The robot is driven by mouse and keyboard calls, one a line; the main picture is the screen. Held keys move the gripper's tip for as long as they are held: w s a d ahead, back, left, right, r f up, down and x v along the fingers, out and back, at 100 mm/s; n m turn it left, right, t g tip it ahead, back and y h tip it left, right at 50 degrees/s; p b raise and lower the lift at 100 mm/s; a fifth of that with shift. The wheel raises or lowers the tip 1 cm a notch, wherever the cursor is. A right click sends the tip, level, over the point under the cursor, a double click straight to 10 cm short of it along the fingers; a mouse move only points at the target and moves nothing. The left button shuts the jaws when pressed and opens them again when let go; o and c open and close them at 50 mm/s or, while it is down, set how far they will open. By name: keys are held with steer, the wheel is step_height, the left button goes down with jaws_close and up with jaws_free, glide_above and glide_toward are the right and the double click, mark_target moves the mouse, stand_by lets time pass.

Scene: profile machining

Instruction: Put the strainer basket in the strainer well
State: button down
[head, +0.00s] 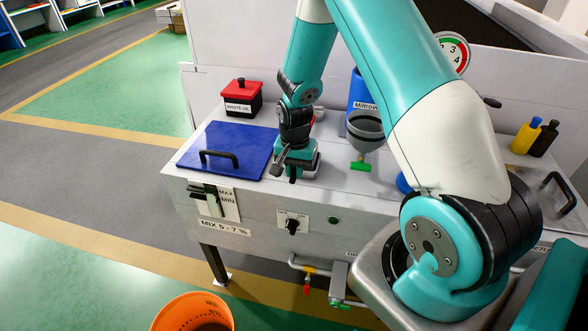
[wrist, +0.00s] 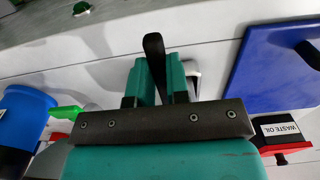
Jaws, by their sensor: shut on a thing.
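My gripper (head: 291,170) is low over the pale machine top, just right of the blue lid, with its jaws shut on a dark handle-like piece. In the wrist view the dark piece (wrist: 154,50) stands between the two teal fingers of my gripper (wrist: 156,80). It appears to be part of the strainer basket, but the basket's body is hidden by the gripper. A silvery curved edge (wrist: 193,72) shows beside the fingers; I cannot tell what it belongs to. No open strainer well is clearly visible.
The blue lid (head: 225,141) with a black handle lies left of the gripper. A red-topped waste oil box (head: 242,99) stands behind it. A grey funnel cup (head: 365,128) with a green tap is to the right. An orange bin (head: 190,312) stands on the floor.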

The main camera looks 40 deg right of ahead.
steer(key=shift+f, duration=0.2)
steer(key=c, duration=1.1)
jaws_free()
steer(key=shift+r, duration=0.2)
step_height(320, 180, up, 11)
steer(key=b, duration=0.2)
steer(key=s+a+r+n+y, duration=0.1)
steer(key=s+a+r+n, duration=0.35)
steer(key=a, duration=0.25)
steer(key=s+a+r+n+y, duration=0.1)
steer(key=s+a+r+n, duration=0.3)
steer(key=a+r, duration=0.3)
steer(key=s+a+r+n+y, duration=0.2)
steer(key=s+a+n, duration=0.6)
steer(key=s, duration=0.6)
steer(key=shift+a+r+n, duration=0.4)
steer(key=shift+r+n, duration=0.1)
steer(key=shift+n, duration=0.05)
